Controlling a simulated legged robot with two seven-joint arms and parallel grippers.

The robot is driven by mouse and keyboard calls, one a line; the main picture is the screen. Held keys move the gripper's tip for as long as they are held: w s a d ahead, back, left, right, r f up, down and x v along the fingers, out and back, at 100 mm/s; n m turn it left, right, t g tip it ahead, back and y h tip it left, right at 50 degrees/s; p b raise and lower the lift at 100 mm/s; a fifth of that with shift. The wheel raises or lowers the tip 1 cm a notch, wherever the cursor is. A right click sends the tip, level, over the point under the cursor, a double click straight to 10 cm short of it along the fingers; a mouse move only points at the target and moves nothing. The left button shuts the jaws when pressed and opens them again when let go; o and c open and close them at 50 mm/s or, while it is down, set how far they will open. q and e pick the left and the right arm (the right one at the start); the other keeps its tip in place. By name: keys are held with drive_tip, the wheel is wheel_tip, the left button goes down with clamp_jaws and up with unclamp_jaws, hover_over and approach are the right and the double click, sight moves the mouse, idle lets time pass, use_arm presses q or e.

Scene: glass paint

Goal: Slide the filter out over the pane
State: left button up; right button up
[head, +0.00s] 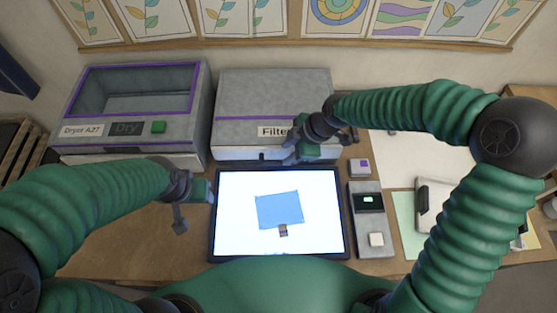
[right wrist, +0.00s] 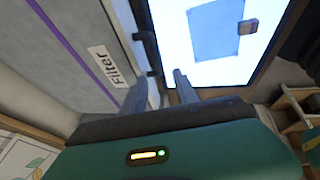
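The blue pane (head: 279,209) lies flat on a lit white panel (head: 232,235), with a small brown tab at its near edge; it also shows in the right wrist view (right wrist: 215,30). The grey box labelled Filter (head: 275,90) stands behind the panel; no filter sheet shows outside it. My right gripper (head: 297,153) is at the box's front, by the label. In the right wrist view its two fingers (right wrist: 160,90) are apart, with a small dark tab (right wrist: 151,73) just beyond the gap. My left gripper (head: 190,207) is beside the panel's left edge; its finger gap is unclear.
A grey dryer (head: 133,105) with a green button stands at the back left. A control box (head: 367,222) with a small screen and pale button sits right of the panel, with a small purple-marked block (head: 360,168) behind it. Papers and a white item lie farther right.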

hover_over(280, 162)
drive_tip(key=f, duration=0.5)
drive_tip(key=shift+s+d, duration=0.35)
drive_tip(key=shift+d, duration=0.05)
drive_tip(key=f, duration=0.3)
drive_tip(key=shift+w+d+f, duration=0.1)
drive_tip(key=shift+d+f, duration=0.05)
drive_tip(key=shift+d, duration=0.25)
drive_tip(key=shift+f, duration=0.1)
drive_tip(key=shift+w+a+f, duration=0.1)
drive_tip(key=shift+a, duration=0.7)
drive_tip(key=shift+c, duration=0.5)
drive_tip(key=shift+a, duration=0.15)
drive_tip(key=shift+c, duration=1.1)
drive_tip(key=shift+a, duration=0.1)
drive_tip(key=shift+c, duration=1.2)
clamp_jaws()
drive_tip(key=shift+d, duration=0.6)
use_arm(q)
drive_tip(key=shift+w+d+f, duration=0.15)
drive_tip(key=shift+w+d, duration=0.3)
drive_tip(key=shift+d, duration=0.05)
